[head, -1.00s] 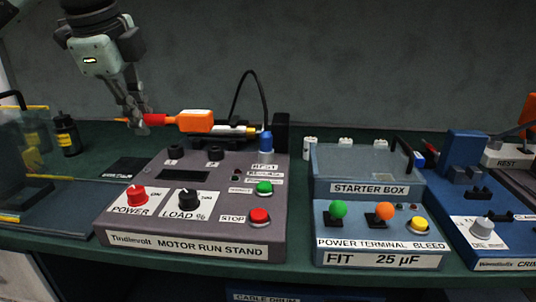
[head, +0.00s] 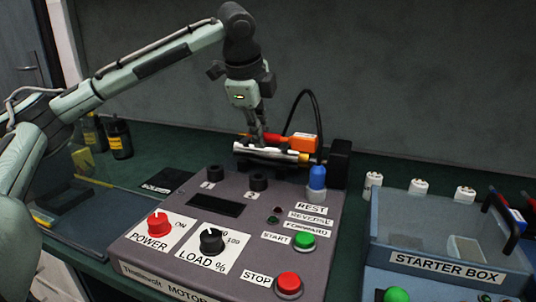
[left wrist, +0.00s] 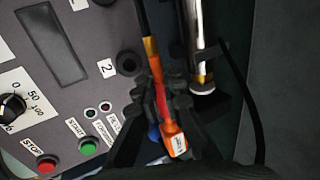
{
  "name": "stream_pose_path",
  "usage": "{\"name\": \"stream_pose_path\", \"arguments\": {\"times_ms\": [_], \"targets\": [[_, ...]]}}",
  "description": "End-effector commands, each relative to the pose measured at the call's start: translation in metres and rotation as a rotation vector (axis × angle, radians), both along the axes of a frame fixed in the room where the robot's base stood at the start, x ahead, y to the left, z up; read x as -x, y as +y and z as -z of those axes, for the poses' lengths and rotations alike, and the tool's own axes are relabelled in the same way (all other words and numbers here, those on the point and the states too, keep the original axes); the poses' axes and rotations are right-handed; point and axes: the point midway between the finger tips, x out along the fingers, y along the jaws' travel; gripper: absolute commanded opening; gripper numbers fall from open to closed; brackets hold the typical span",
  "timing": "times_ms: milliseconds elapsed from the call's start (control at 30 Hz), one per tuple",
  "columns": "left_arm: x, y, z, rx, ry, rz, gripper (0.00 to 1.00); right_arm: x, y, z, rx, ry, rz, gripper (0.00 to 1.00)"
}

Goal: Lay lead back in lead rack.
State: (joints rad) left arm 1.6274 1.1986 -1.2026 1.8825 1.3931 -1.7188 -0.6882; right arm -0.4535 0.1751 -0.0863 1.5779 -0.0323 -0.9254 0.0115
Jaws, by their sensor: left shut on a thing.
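My left gripper (head: 256,143) points down at the back of the motor run stand and is shut on the red part of an orange-and-red lead (head: 296,142). In the left wrist view, the fingers (left wrist: 159,101) close around the lead's red section; its labelled orange end (left wrist: 178,146) sticks out below and its yellow part (left wrist: 150,46) above. The lead is beside a silver cylinder (head: 268,152), also in the wrist view (left wrist: 202,35). Whether it touches anything underneath is hidden. I cannot tell which part is the lead rack. My right gripper is out of view.
The motor run stand (head: 190,262) has knobs and buttons in front. A blue plug (head: 317,178) with a looped black cable (head: 305,95) and a dark block (head: 341,160) stand at its back right. The starter box (head: 445,263) is at right. Dark bottles (head: 119,140) are at left.

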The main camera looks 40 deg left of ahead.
Motion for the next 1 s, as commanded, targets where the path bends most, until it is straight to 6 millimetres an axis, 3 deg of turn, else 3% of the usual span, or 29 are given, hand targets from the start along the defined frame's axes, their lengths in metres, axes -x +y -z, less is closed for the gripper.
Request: {"name": "stream_pose_path", "arguments": {"times_ms": [167, 500, 1000], "targets": [[-0.018, 0.000, 0.010, 0.001, -0.001, 0.000, 0.00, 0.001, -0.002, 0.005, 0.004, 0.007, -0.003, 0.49], [-0.019, 0.001, 0.049, 0.000, -0.001, -0.001, 0.00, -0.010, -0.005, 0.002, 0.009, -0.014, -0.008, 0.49], [-0.019, 0.000, 0.058, 0.001, 0.000, -0.001, 0.00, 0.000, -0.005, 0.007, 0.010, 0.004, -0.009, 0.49]]}}
